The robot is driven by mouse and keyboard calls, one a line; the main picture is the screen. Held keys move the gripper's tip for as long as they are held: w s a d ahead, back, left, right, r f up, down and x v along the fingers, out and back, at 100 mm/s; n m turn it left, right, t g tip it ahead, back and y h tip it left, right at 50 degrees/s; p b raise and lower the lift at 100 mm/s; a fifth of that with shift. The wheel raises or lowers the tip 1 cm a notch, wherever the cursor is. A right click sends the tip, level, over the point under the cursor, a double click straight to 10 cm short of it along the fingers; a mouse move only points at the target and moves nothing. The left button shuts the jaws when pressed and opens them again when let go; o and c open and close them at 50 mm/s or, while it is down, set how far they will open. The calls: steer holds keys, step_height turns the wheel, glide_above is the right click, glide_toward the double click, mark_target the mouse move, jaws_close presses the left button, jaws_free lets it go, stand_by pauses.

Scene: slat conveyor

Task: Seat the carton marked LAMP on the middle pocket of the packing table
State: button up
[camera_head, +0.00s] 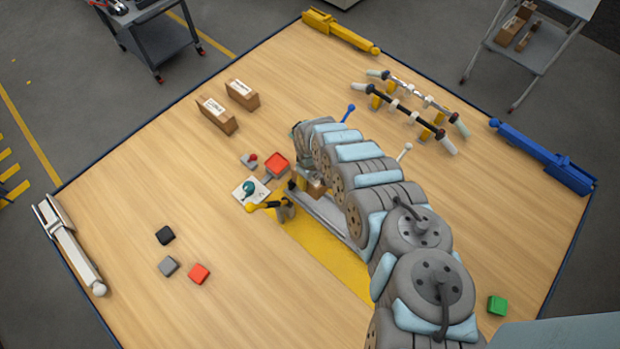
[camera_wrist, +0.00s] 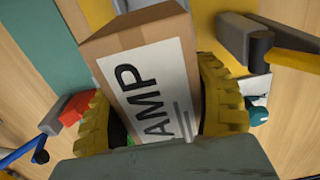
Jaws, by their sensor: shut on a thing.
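My gripper (camera_wrist: 155,88) is shut on a brown carton (camera_wrist: 140,42), its yellow ribbed fingers on either side. The carton has a white label, turned sideways, on which "AMP" is readable; any letter before it is hidden behind the gripper. In the head view a small brown part of the carton (camera_head: 316,188) shows beside my arm, near the table's middle. My arm hides most of the gripper there. I cannot make out the packing table's pockets or tell whether the carton touches anything beneath it.
Two labelled cartons, one (camera_head: 216,115) and another (camera_head: 242,94), lie at the back left. Coloured blocks (camera_head: 199,273) lie front left; that area is mostly clear.

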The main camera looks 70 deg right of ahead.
steer(key=shift+f+b, duration=3.25)
steer(key=shift+f, duration=0.65)
steer(key=o, duration=1.3)
steer(key=shift+r, duration=0.15)
steer(key=shift+r, duration=5.85)
steer(key=shift+w, duration=0.1)
